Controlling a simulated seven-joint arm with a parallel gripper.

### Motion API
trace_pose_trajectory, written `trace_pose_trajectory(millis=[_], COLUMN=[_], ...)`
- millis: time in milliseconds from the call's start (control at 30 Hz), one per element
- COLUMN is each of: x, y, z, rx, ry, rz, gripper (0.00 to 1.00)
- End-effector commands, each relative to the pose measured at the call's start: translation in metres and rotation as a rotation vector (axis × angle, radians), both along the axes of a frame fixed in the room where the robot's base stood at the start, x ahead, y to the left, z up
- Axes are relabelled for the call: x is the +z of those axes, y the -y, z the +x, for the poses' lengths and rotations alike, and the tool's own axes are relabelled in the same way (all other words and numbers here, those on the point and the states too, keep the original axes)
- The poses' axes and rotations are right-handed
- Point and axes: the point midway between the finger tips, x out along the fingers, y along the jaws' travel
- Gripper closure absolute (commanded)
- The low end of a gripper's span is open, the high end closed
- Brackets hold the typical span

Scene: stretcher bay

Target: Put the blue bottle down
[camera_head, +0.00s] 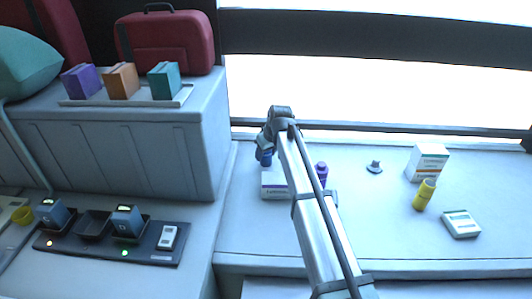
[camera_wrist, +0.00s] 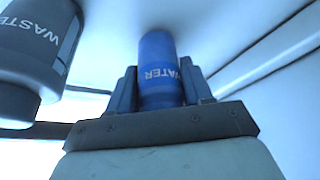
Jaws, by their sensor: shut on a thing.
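The blue bottle (camera_wrist: 158,65), labelled "WATER", is between the two fingers of my gripper (camera_wrist: 160,86) in the wrist view. The fingers are shut on its sides. In the head view the blue bottle (camera_head: 266,158) shows small below my gripper (camera_head: 264,147), partly hidden by it. It is just above or behind a white box (camera_head: 274,189) on the pale counter (camera_head: 385,235). I cannot tell whether its base touches anything.
A purple bottle (camera_head: 321,170) stands close, right of my arm. A grey knob-like piece (camera_head: 374,167), white carton (camera_head: 428,162), yellow bottle (camera_head: 424,194) and flat box (camera_head: 461,224) are further right. A dark container marked "WASTE" (camera_wrist: 35,40) is near in the wrist view.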

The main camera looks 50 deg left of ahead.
Motion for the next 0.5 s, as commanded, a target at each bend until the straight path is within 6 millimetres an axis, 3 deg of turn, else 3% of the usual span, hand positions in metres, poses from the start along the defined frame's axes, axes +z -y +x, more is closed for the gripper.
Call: trace_pose_trajectory(millis=[267, 300, 500], x=[-0.0027, -0.0027, -0.0025], y=[0.0000, 0.0000, 0.0000], z=[0.0000, 0.0000, 0.0000], rx=[0.000, 0.000, 0.000], ry=[0.000, 0.000, 0.000], rz=[0.000, 0.000, 0.000], gripper=[0.86, 0.47, 0.28])
